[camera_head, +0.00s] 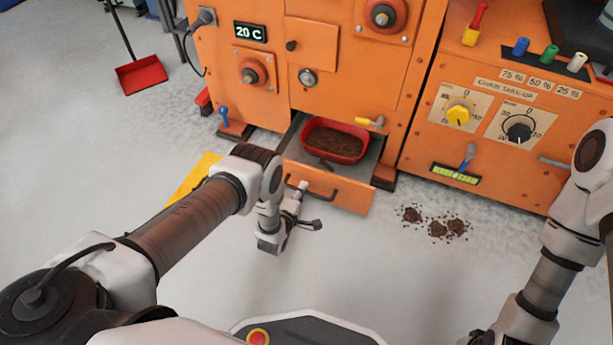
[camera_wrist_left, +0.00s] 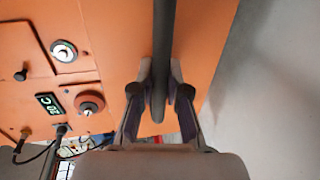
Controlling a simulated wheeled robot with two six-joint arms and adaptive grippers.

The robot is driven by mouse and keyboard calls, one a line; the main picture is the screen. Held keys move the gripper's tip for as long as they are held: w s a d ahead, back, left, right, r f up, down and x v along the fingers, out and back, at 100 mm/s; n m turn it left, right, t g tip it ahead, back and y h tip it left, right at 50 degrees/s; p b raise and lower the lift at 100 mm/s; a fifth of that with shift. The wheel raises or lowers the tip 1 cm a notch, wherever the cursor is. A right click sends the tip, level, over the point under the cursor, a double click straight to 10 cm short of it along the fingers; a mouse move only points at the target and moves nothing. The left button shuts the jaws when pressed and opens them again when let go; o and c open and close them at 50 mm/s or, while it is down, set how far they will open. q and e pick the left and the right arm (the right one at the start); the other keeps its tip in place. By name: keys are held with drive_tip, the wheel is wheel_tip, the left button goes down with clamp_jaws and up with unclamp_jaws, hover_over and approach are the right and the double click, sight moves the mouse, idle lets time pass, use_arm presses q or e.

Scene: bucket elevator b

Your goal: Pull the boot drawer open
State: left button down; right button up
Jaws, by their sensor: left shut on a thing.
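The boot drawer (camera_head: 349,194) stands out from the base of the orange machine, its inside showing. A red tray (camera_head: 336,141) of dark brown material sits in it. The dark bar handle (camera_head: 322,193) runs across its orange front. My left gripper (camera_head: 297,203) is at the handle's left part. In the left wrist view its two fingers (camera_wrist_left: 160,88) are closed on either side of the handle bar (camera_wrist_left: 164,40), in front of the orange drawer front (camera_wrist_left: 121,35).
Small brown spills (camera_head: 437,229) lie on the floor right of the drawer. A yellow plate (camera_head: 196,177) lies left of it, partly behind my left arm. A red dustpan (camera_head: 141,74) stands farther left. The grey floor before the drawer is clear.

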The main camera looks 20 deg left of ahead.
use_arm(q)
drive_tip(key=f+p+v, duration=0.1)
drive_tip(key=p+v, duration=0.1)
drive_tip(key=v, duration=0.4)
drive_tip(key=shift+s+f, duration=0.15)
drive_tip(key=c, duration=1.2)
unclamp_jaws()
drive_tip(key=shift+o, duration=0.2)
drive_tip(key=v, duration=1.2)
